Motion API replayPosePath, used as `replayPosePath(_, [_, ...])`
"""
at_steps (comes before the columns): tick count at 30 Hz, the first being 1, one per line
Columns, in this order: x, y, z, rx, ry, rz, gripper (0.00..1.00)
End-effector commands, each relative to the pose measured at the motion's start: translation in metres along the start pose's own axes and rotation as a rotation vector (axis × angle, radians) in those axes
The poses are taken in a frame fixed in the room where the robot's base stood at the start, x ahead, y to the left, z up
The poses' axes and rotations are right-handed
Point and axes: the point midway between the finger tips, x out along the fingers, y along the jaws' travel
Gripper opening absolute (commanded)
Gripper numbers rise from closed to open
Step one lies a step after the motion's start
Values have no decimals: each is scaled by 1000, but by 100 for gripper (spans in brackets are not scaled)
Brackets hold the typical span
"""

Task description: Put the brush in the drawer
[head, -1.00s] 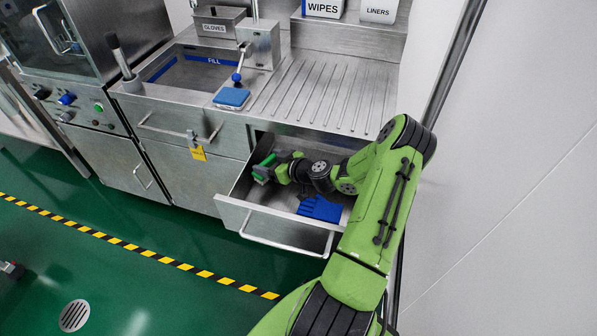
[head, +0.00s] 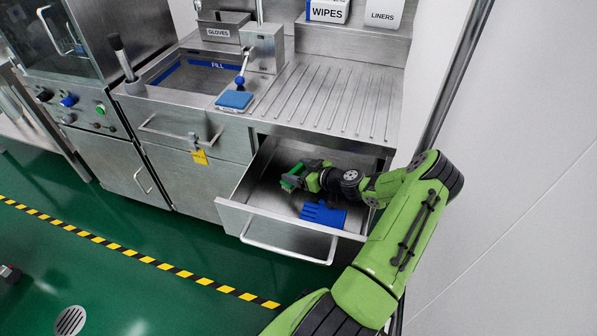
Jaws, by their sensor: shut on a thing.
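The drawer (head: 285,229) under the drainboard is pulled open. My gripper (head: 298,175) is inside the open drawer, toward its left and back. It is shut on a small green thing, which I take to be the brush (head: 288,183). The arm reaches in from the right, and the gripper and its wrist hide part of the brush. I cannot tell whether the brush touches the drawer floor.
A dark-handled tool (head: 121,56) stands in a grey holder left of the sink (head: 205,78). A blue sponge (head: 235,99) lies at the sink's right front. A yellow tag (head: 200,157) hangs from the closed panel left of the drawer. The drawer's front left floor is bare.

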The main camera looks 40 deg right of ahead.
Motion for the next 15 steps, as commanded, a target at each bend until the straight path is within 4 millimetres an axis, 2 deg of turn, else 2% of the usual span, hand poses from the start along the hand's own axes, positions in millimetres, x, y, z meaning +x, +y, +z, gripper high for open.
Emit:
replayPosePath(3, [2,0,4,0,0,0,48])
replayPosePath(4, [1,0,3,1,-1,0,82])
replayPosePath(7, [1,0,3,1,-1,0,97])
replayPosePath(8, [1,0,2,1,-1,0,100])
replayPosePath(15, [0,0,0,1,0,0,100])
